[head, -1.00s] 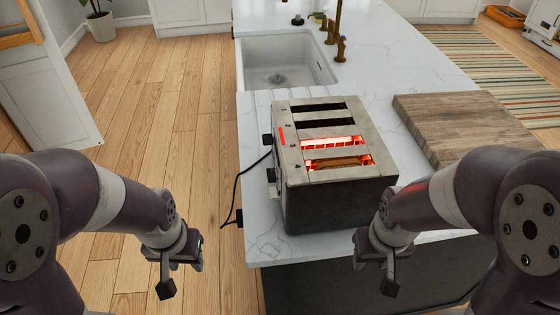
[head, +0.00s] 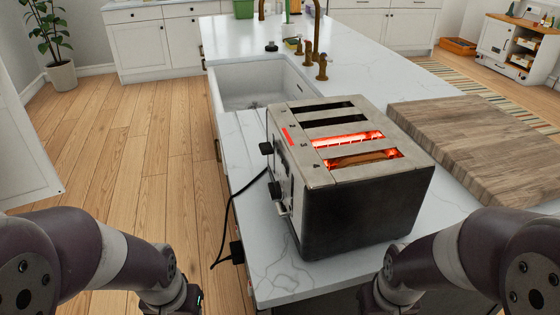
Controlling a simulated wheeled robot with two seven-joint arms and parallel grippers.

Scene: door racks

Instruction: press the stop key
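A steel and black toaster (head: 365,215) stands on the white counter. Its two nearer slots glow red, and bread shows in the nearest slot (head: 362,160). The two farther slots are dark. Its control face (head: 283,178) points left, seen at a steep slant, with black levers and knobs on it. The stop key cannot be told apart from the other controls. My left gripper (head: 187,302) is at the bottom edge, left of the counter, its fingers cut off. My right gripper (head: 378,304) is at the bottom edge in front of the toaster, its fingers also out of frame. Neither touches the toaster.
A wooden cutting board (head: 480,140) lies right of the toaster. A sink (head: 255,85) with brass taps (head: 318,50) is behind it. A black cord (head: 232,215) hangs over the counter's left edge. The wooden floor (head: 150,150) to the left is open.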

